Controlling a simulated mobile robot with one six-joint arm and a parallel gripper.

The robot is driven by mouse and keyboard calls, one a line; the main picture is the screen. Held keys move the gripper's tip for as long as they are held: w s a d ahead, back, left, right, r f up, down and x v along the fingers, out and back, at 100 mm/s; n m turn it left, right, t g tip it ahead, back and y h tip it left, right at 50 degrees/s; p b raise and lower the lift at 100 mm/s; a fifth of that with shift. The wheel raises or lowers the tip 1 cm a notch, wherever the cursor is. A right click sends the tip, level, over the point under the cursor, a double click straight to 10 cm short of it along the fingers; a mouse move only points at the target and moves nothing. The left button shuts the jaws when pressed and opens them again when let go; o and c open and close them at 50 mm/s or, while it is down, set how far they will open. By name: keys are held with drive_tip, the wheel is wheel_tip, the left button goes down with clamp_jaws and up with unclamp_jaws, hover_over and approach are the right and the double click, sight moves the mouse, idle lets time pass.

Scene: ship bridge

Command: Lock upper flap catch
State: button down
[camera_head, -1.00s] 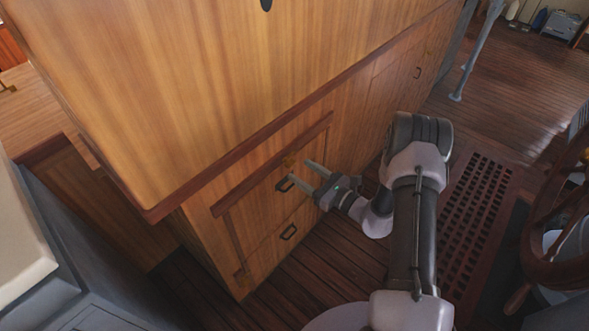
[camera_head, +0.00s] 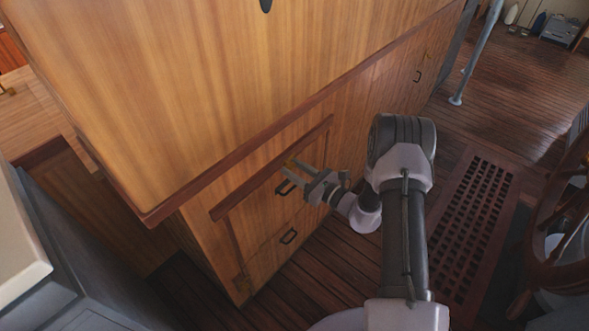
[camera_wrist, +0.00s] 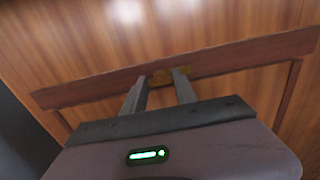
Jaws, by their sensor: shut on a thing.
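The brass upper flap catch (camera_wrist: 163,78) sits on the dark red wooden rail at the top of the flap. In the head view, the catch (camera_head: 290,163) is a small yellow spot partly covered by my fingers. My gripper (camera_wrist: 160,76) has one finger on each side of the catch and is shut on it; the gripper (camera_head: 293,170) also shows in the head view, against the cabinet front. The wooden upper flap (camera_head: 258,204) looks closed, flush with the front. How the catch is turned is hard to tell.
The cabinet top (camera_head: 240,90) overhangs above. A ship's wheel (camera_head: 560,235) stands at the right, beside a floor grating (camera_head: 474,215). Plank floor is open between cabinet and grating.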

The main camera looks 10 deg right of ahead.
drive_tip(key=shift+m, duration=0.3)
drive_tip(key=m+p, duration=0.1)
drive_tip(key=m, duration=0.2)
drive_tip(key=shift+m, duration=0.3)
drive_tip(key=m+p, duration=0.1)
drive_tip(key=m, duration=0.3)
drive_tip(key=shift+m, duration=0.3)
drive_tip(key=shift+m+p, duration=1)
drive_tip(key=shift+m, duration=3.5)
drive_tip(key=c, duration=1)
unclamp_jaws()
drive_tip(key=shift+o, duration=0.2)
